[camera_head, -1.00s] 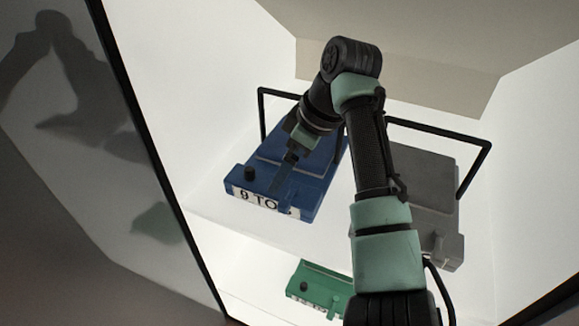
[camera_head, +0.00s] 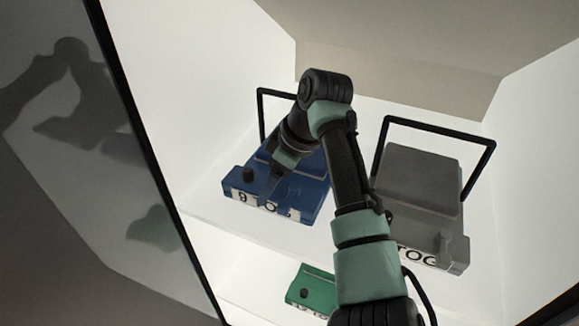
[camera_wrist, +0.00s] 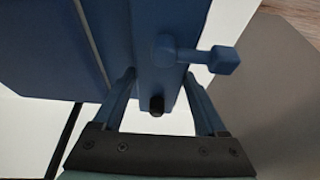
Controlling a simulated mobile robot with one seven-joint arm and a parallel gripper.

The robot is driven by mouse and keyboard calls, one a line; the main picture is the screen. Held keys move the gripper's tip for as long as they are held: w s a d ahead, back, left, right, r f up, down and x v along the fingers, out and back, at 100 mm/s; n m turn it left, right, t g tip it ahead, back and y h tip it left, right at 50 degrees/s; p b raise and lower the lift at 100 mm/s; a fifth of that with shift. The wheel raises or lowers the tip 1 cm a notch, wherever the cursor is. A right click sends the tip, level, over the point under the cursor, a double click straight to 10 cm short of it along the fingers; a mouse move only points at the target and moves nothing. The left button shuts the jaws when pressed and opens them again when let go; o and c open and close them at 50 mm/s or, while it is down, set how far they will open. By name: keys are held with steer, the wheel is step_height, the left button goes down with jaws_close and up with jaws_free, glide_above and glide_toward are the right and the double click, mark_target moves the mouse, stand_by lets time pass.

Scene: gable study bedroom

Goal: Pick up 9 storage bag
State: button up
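The blue storage bag (camera_head: 310,190), with a white label reading "9" and partly hidden letters, sits on the upper shelf in the head view. It has a dark knob at front left and a black frame behind it. My gripper (camera_head: 268,192) points down at its front edge, covering part of the label. In the wrist view, the blue bag (camera_wrist: 150,50) fills the upper middle, with a blue peg and a black knob. My gripper (camera_wrist: 160,84) has its fingers apart, one each side of a blue strip of the bag. Whether they touch it I cannot tell.
A grey bag (camera_head: 420,180) with a label stands to the right on the same shelf, partly behind my arm. A green bag (camera_head: 312,285) is on the shelf below. A dark-edged cabinet door (camera_head: 120,180) stands open at left. White shelf shows between the bags.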

jaws_close()
steer(key=shift+r, duration=0.2)
